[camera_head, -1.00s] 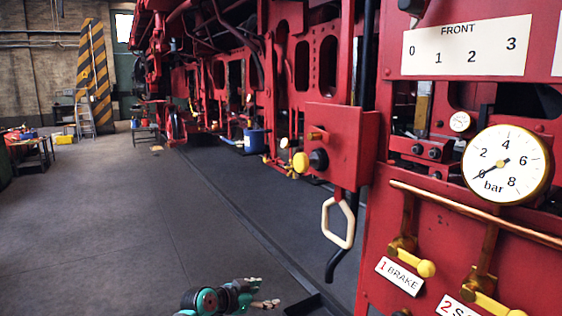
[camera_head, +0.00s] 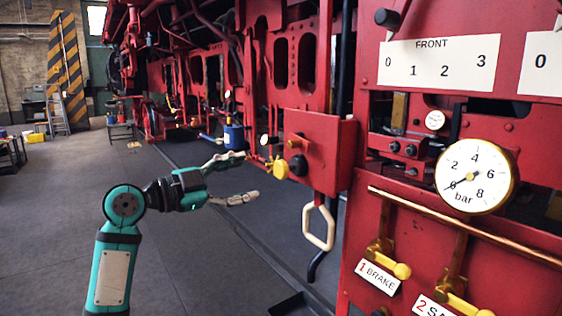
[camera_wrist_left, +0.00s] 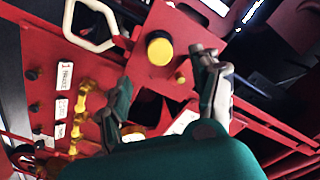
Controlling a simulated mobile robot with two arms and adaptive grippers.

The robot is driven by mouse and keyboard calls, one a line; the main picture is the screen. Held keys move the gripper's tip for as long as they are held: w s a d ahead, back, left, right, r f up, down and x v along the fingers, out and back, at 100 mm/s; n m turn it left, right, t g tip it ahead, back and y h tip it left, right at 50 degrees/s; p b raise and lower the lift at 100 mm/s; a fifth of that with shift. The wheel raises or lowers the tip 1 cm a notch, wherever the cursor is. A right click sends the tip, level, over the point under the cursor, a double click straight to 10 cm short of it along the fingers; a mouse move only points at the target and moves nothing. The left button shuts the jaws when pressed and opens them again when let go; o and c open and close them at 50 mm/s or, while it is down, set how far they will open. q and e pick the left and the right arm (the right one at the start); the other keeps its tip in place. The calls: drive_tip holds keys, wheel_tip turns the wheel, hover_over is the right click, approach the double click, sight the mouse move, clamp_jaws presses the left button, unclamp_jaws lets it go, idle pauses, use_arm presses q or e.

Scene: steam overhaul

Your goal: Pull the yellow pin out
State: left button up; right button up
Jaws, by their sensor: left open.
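The yellow pin has a round yellow head (camera_head: 279,169) and a black collar. My left gripper (camera_head: 250,175) is open and empty, just left of the yellow head. Its fingers point toward the box, one higher and one lower. A gap to the head seems to remain, but its depth is hard to judge. My right gripper is out of view.
A pale hexagonal handle (camera_head: 319,227) hangs below the box. A red panel with a pressure gauge (camera_head: 476,176), a copper pipe (camera_head: 458,216) and yellow levers (camera_head: 387,260) stands at right.

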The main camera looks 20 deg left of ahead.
sight(278, 169)
use_arm(q)
drive_tip(key=p+x, duration=0.3)
drive_tip(key=x, duration=0.6)
drive_tip(key=shift+w+d+r, duration=0.1)
drive_tip(key=shift+w+d, duration=0.1)
drive_tip(key=shift+w+d+p, duration=0.3)
drive_tip(key=shift+w, duration=0.05)
clamp_jaws()
